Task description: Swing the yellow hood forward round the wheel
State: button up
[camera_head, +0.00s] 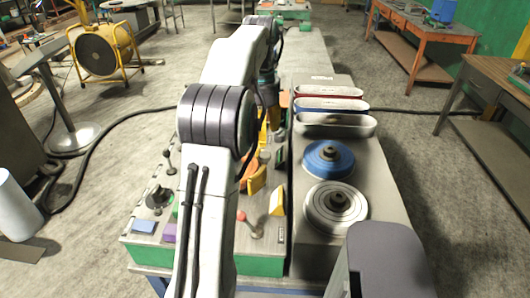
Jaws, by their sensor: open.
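The workbench panel (148,240) lies in front of me, partly covered by my arm. An orange round part (251,168), perhaps the wheel, shows just right of my arm's dark joint. A yellow angled piece (257,181) sits close beside it on the near side and looks like the hood. Another yellow piece (277,202) stands nearer, and more yellow shows farther back below my wrist; I cannot tell which belongs to the hood. My gripper (269,117) points down over the far part of the panel, open. Its fingertips are small and partly hidden, and I see no clear contact.
Right of the panel, a grey surface carries a white disc (335,207), a blue disc (329,159) and red, blue and white belts. A red-knobbed lever (248,222) stands near the yellow pieces. Blue and purple blocks lie at the panel's near left.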

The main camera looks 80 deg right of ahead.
aim_at(265, 155)
jog(key=shift+s+d+f, duration=0.1)
jog(key=shift+s+f, duration=0.1)
jog(key=shift+s, duration=0.2)
jog(key=shift+s+f, duration=0.15)
jog(key=shift+f, duration=0.15)
jog(key=shift+f+b, duration=0.7)
jog(key=shift+f, duration=2.55)
jog(key=shift+o, duration=0.3)
grip_shut()
